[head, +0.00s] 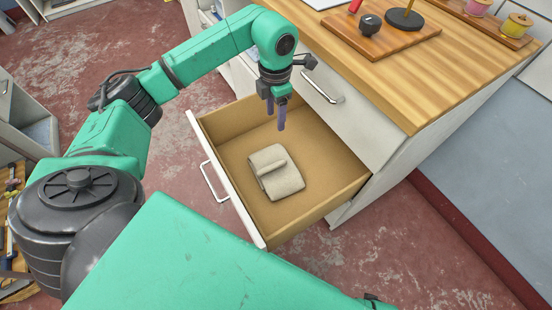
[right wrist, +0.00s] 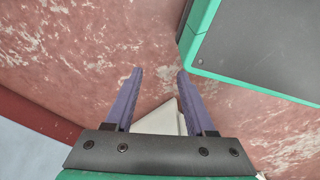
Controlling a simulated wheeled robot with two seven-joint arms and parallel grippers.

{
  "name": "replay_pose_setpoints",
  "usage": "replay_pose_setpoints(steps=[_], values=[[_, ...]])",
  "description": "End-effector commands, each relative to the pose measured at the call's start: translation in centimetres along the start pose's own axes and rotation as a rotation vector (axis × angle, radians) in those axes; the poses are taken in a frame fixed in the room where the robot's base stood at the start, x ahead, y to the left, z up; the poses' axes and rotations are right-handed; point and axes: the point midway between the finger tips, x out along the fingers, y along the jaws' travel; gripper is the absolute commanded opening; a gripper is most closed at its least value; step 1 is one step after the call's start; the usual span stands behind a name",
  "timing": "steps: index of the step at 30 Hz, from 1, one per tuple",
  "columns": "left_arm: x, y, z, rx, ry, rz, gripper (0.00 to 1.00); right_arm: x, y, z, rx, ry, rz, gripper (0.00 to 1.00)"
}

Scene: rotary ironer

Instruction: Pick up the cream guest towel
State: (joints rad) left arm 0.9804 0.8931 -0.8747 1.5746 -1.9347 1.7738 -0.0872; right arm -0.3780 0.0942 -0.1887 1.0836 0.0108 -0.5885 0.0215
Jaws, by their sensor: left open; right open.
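The cream guest towel (head: 284,182) lies folded on the bottom of the open drawer (head: 238,136), with a raised, rolled fold across its top. My left gripper (head: 276,118) hangs over the drawer, fingers pointing down, above and behind the towel near the cabinet side. It is open and empty, apart from the towel. My right gripper (right wrist: 160,78) shows only in the right wrist view. It is open, with the red floor beyond its fingertips. A pale flat shape shows between its fingers; I cannot tell what it is.
The drawer belongs to a white cabinet (head: 378,140) with a wooden top (head: 400,85). On it stand a board (head: 350,38) with small items and thread spools (head: 515,26). The drawer walls surround the towel. The worn red floor (head: 410,250) is clear at the right.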

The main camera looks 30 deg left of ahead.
Motion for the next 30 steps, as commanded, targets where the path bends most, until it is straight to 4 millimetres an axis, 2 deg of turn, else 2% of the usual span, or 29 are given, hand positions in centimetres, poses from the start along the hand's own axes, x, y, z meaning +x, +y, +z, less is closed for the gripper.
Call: replay_pose_setpoints(steps=[1, 8, 14, 21, 28, 30], values=[[3.1, 0.0, 0.0, 0.000, 0.000, 0.000, 0.60, 2.3, -0.1, -0.7, 0.004, 0.006, -0.001, 0.55], [10.3, 0.0, 0.0, 0.000, -0.001, 0.000, 0.60, 4.7, -0.4, -4.5, 0.023, 0.014, -0.008, 0.55], [12.3, 0.0, 0.0, 0.000, 0.001, -0.001, 0.60, 3.4, -0.5, -5.9, 0.028, 0.016, -0.012, 0.55], [18.2, -0.1, -0.1, 0.000, 0.004, -0.003, 0.60, 1.5, -0.9, -7.2, 0.025, 0.024, -0.021, 0.55], [21.5, 0.0, -0.1, 0.000, 0.002, -0.001, 0.60, 0.3, -1.1, -8.0, 0.022, 0.029, -0.027, 0.55], [22.9, 0.1, -0.2, -0.001, 0.002, -0.003, 0.60, -0.2, -1.2, -8.2, 0.020, 0.031, -0.029, 0.55]])
